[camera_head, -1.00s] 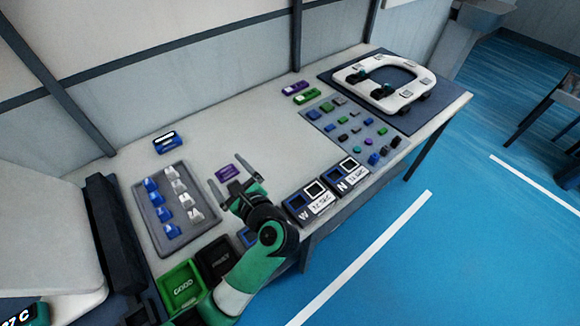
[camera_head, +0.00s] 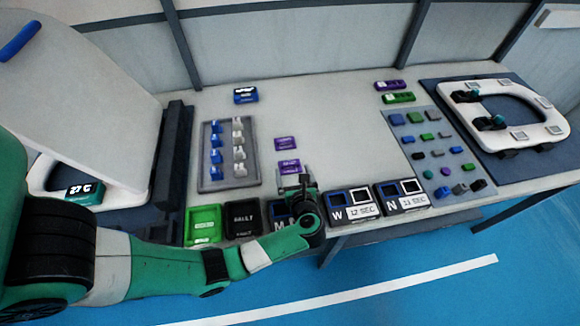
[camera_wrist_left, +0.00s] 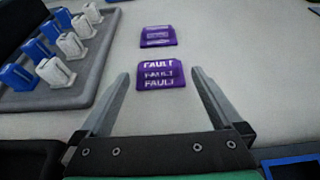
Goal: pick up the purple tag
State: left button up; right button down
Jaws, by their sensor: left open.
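Two purple places show on the table. The farther purple tag (camera_head: 285,143) lies flat, and it also shows in the left wrist view (camera_wrist_left: 157,37). The nearer purple tag (camera_head: 289,166) reads FAULT; in the left wrist view (camera_wrist_left: 160,75) its repeated lettering looks like a small stack, but I cannot tell for sure. My left gripper (camera_head: 292,180) is open and empty, just on the near side of the nearer tag. In the left wrist view its fingertips (camera_wrist_left: 161,73) frame that tag left and right, apart from it. My right gripper is not in view.
A grey tray (camera_head: 205,184) with blue and white pieces stands left of the tags. A green bin (camera_head: 203,224), a black bin (camera_head: 243,219) and timer boxes (camera_head: 351,205) line the front edge. A toilet seat (camera_head: 515,110) lies at far right. The table's middle is clear.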

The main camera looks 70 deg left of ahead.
aim_at(290, 163)
pick_arm(q)
jog(key=b+x, duration=0.1)
jog(key=x, duration=0.3)
jog(key=shift+s+a+b, duration=0.1)
jog(key=shift+a+b, duration=0.15)
jog(key=shift+b, duration=0.15)
jog(key=shift+a, duration=0.4)
jog(key=shift+c, duration=0.3)
jog(key=c, duration=0.9)
jog(key=shift+c, duration=0.2)
